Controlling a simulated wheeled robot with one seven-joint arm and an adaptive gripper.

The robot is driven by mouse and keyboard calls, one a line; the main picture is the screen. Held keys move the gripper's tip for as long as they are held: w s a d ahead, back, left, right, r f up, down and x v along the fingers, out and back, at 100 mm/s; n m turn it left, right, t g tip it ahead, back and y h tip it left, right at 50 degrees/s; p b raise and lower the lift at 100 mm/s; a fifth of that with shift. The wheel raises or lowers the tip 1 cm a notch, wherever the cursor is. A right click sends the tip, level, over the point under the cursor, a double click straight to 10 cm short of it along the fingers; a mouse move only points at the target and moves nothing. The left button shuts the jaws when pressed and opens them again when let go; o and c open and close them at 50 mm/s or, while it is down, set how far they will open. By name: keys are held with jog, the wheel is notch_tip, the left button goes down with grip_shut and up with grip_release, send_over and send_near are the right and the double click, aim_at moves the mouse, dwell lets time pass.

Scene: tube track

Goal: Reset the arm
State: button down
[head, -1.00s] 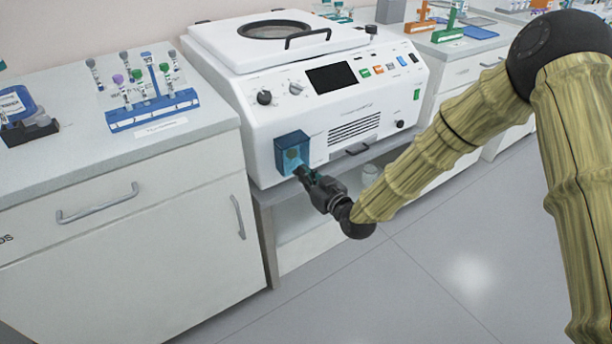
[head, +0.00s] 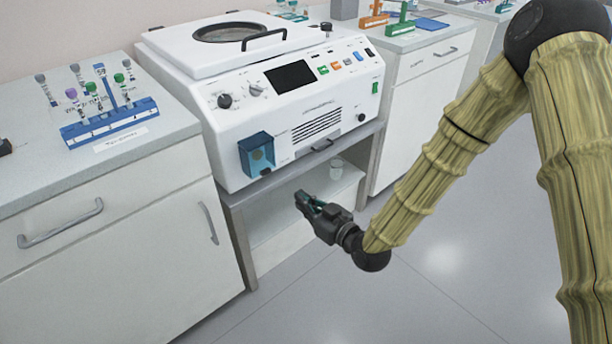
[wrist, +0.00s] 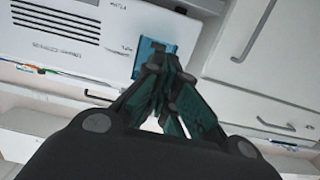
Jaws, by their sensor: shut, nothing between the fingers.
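My gripper (head: 303,200) is shut and empty. In the head view it hangs in free air in front of the white centrifuge-like machine (head: 225,130), below and right of the blue box (head: 257,155) on its front. In the wrist view my gripper (wrist: 160,65) points towards the machine front, its fingers together, and they overlap the lower part of the blue box (wrist: 146,58). My arm comes in from the right side of the head view, bent at the elbow.
A blue tube rack (head: 110,122) with several capped tubes stands on the left counter (head: 150,155). Orange and green racks stand on the back counter. The floor (head: 440,255) is clear.

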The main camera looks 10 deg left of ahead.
jog(key=s+d+f+m+g+h, duration=0.3)
jog(key=s+d+f+m+h, duration=0.15)
jog(key=s+d+f, duration=0.6)
jog(key=s+d+f+m+g+h, duration=0.25)
jog(key=s+d+f+h, duration=0.35)
jog(key=d+f, duration=0.65)
jog(key=s+d+f+m+g+h, duration=0.1)
jog(key=s+d+f+m+g, duration=0.15)
jog(key=s+d, duration=0.5)
jog(key=s+d+f+m+g+h, duration=0.25)
jog(key=s+d, duration=0.25)
jog(key=s, duration=0.6)
notch_tip(320, 180, up, 15)
jog(key=n+p, duration=0.1)
jog(key=p, duration=1.5)
jog(key=shift+w+r+y, duration=0.15)
jog(key=shift+y, duration=0.15)
